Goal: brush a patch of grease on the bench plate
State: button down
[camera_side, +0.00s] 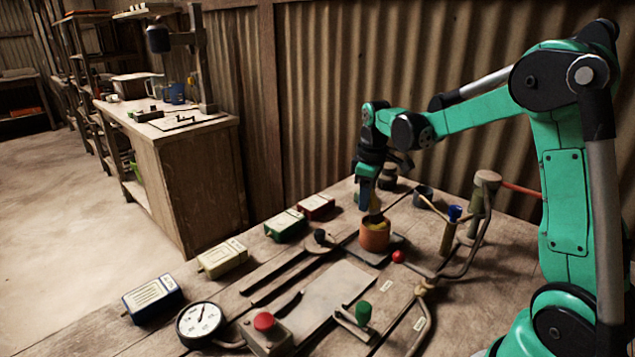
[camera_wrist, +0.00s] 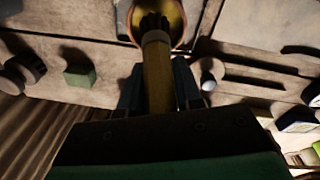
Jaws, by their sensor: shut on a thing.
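My gripper (camera_side: 367,193) points down above the orange pot (camera_side: 375,237). It is shut on the yellow handle of a brush (camera_wrist: 158,82), which runs forward between the two fingers in the wrist view. The brush has a pale band and dark bristles, and the bristles lie over the mouth of the pot. Yellowish stuff shows inside the pot. Whether the bristles touch it I cannot tell. The pale flat bench plate (camera_side: 338,298) lies in front of the pot, to its left. No clear grease patch shows on it.
A red button box (camera_side: 266,333) and a round gauge (camera_side: 200,320) stand at the front left. A green-handled lever (camera_side: 361,314) is right of the plate. Several small boxes (camera_side: 222,258) line the left edge. A blue-topped post (camera_side: 451,228) and bent pipes stand right of the pot.

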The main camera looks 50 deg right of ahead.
jog(key=shift+f, duration=0.7)
dwell(1.4)
jog(key=shift+r, duration=3.55)
jog(key=a+r+m, duration=0.3)
jog(key=a+m, duration=0.1)
jog(key=a, duration=1.1)
jog(key=s+d+f+n+h, duration=0.1)
jog(key=d+f, duration=0.5)
jog(key=f, duration=0.1)
jog(key=shift+s, duration=0.25)
